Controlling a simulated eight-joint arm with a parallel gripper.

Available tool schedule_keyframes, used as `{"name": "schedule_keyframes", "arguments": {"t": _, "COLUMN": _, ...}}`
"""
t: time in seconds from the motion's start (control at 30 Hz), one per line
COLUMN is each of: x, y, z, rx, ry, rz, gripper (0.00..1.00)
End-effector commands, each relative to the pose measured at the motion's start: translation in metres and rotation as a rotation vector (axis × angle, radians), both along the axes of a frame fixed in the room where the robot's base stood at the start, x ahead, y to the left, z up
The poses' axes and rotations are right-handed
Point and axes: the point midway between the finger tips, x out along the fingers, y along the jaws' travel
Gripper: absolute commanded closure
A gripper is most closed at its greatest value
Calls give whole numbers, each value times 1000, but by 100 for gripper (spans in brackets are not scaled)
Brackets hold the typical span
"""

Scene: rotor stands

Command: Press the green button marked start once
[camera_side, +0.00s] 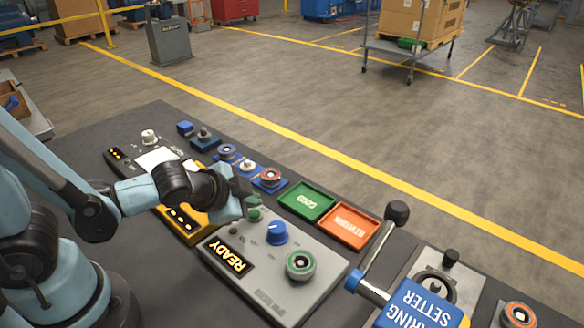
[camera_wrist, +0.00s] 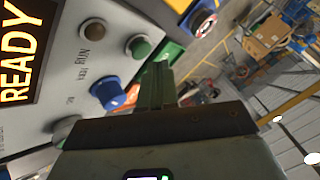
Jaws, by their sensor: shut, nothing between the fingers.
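The green button (camera_side: 254,214) sits on the sloped grey tester panel (camera_side: 262,277), near its far edge. In the wrist view the green button (camera_wrist: 138,46) shows beside the word RUN; I cannot read a start mark on it. My gripper (camera_side: 247,196) is shut and empty, its tips close above the button in the side view. In the wrist view my gripper's fingers (camera_wrist: 158,72) point just beside the button; I cannot tell whether they touch it. The display (camera_side: 228,258) on the panel reads READY.
A blue knob (camera_side: 276,233) stands right next to the button, and a round green-rimmed part (camera_side: 300,264) is nearer. A brown lamp (camera_wrist: 94,31) is also on the panel. Green (camera_side: 307,201) and orange (camera_side: 348,222) trays lie beyond. A lever with a black knob (camera_side: 397,212) rises at right.

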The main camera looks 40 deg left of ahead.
Motion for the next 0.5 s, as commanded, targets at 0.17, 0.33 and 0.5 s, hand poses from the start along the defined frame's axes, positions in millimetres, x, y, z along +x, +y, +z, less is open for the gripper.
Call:
{"name": "schedule_keyframes", "arguments": {"t": 0.17, "x": 0, "y": 0, "z": 0, "rx": 0, "ry": 0, "rz": 0, "gripper": 100}}
{"name": "schedule_keyframes", "arguments": {"t": 0.33, "x": 0, "y": 0, "z": -5, "rx": 0, "ry": 0, "rz": 0, "gripper": 100}}
{"name": "schedule_keyframes", "arguments": {"t": 0.5, "x": 0, "y": 0, "z": -9, "rx": 0, "ry": 0, "rz": 0, "gripper": 100}}
